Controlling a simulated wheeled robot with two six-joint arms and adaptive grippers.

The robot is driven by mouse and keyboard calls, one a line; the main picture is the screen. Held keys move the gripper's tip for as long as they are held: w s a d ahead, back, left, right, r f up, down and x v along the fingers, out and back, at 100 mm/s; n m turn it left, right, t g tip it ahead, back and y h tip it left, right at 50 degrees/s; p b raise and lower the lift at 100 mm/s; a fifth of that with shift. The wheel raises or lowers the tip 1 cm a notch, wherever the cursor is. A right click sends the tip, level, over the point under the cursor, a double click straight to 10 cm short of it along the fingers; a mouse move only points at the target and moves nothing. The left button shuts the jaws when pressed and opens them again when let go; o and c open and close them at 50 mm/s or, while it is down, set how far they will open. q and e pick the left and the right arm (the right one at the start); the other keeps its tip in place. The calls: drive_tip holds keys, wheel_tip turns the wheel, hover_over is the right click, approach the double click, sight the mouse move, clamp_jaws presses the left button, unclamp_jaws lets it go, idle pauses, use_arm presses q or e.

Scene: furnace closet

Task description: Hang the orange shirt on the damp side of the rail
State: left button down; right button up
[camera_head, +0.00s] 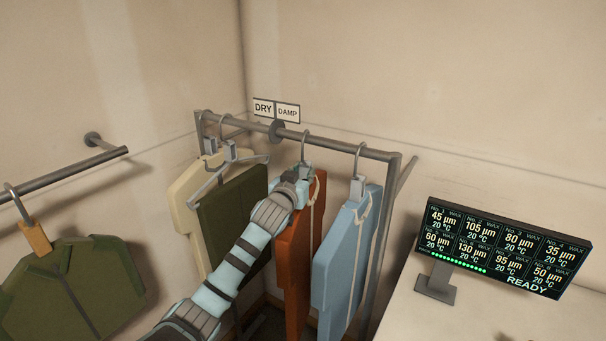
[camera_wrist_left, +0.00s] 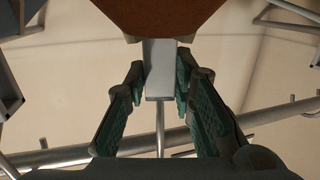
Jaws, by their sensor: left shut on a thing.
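The orange shirt (camera_head: 293,262) hangs upright from its hook under the rail (camera_head: 345,149), to the right of the dark disc (camera_head: 277,130), on the side of the DAMP sign (camera_head: 288,112). Its hook reaches the rail; whether it bears weight there I cannot tell. My left gripper (camera_head: 302,178) is shut on the grey hanger block at the top of the shirt. In the left wrist view my fingers (camera_wrist_left: 163,80) flank that block (camera_wrist_left: 160,70), and the orange shirt (camera_wrist_left: 165,14) shows at the top edge. My arm covers part of the shirt.
A pale blue shirt (camera_head: 344,255) hangs close right of the orange one. Cream (camera_head: 185,208) and green (camera_head: 230,215) garments hang left of the disc near the DRY sign (camera_head: 263,107). Another green garment (camera_head: 75,290) hangs lower left. A display (camera_head: 502,247) stands at right.

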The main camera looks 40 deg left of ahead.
use_arm(q)
drive_tip(key=shift+r, duration=0.1)
idle(0.3)
drive_tip(key=c, duration=1.3)
unclamp_jaws()
drive_tip(key=shift+s+d, duration=0.1)
drive_tip(key=shift+s, duration=0.15)
drive_tip(key=v, duration=1.1)
drive_tip(key=shift+s+d, duration=0.1)
drive_tip(key=shift+s, duration=0.25)
drive_tip(key=shift+w, duration=0.1)
